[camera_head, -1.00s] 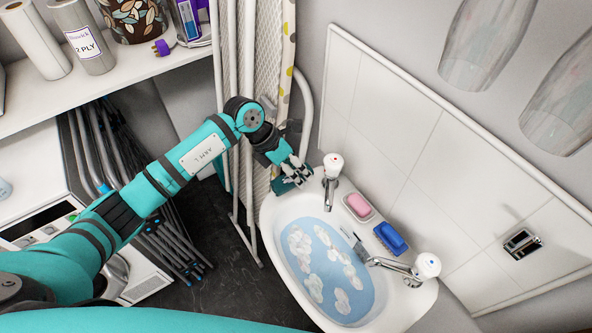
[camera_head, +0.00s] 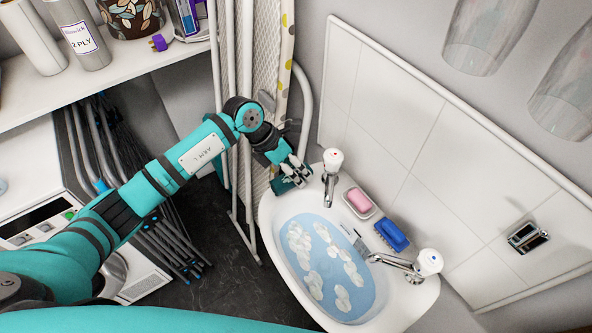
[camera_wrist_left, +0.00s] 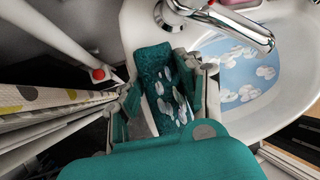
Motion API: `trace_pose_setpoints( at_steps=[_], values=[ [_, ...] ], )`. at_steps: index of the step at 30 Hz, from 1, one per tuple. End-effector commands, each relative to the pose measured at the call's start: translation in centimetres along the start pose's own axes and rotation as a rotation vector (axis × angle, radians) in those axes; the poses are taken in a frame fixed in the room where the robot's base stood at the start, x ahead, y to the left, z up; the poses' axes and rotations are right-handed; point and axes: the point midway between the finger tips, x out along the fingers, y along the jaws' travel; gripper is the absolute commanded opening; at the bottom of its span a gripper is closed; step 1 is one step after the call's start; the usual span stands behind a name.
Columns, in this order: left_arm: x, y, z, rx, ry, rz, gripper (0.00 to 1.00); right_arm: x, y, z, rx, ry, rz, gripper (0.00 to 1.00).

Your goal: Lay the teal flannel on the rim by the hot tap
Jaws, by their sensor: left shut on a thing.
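The teal flannel (camera_wrist_left: 152,62) is dark and textured, with pale suds-like patches lower down. My left gripper (camera_head: 291,178) is shut on it at the basin's upper left corner. In the left wrist view the flannel lies between the fingers (camera_wrist_left: 168,100) and overlaps the basin's edge. I cannot tell whether it touches the rim. In the head view only a small dark teal part (camera_head: 281,187) shows beneath the fingers. The hot tap (camera_head: 331,172), with a reddish mark on its white top, stands just right of the gripper. The white basin rim (camera_head: 267,215) runs around it. My right gripper is not in view.
The basin holds blue water (camera_head: 325,265) with floating foam. A folded ironing board (camera_head: 265,95) and pale tubes stand close left of the gripper.

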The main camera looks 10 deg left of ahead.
Motion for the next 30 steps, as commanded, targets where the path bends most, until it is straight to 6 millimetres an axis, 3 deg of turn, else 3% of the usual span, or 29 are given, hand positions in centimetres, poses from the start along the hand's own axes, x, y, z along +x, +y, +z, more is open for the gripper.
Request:
trace_pose_setpoints(
  at_steps=[2, 3, 9, 20, 30],
  values=[
    [0.2, 0.1, -0.1, 0.0, 0.0, 0.0, 0.09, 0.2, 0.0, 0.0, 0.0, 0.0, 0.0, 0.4],
    [0.1, 0.1, 0.0, 0.0, -0.001, 0.0, 0.4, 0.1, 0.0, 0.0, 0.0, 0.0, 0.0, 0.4],
    [0.1, 0.1, -0.1, 0.0, 0.0, 0.001, 0.64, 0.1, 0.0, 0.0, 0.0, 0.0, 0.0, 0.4],
    [-0.7, 0.2, 0.0, -0.001, -0.001, 0.003, 0.64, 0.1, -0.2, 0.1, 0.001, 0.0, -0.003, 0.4],
    [-7.5, 0.2, 0.0, 0.001, -0.002, 0.006, 0.64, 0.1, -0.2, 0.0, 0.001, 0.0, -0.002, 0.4]
  ],
)
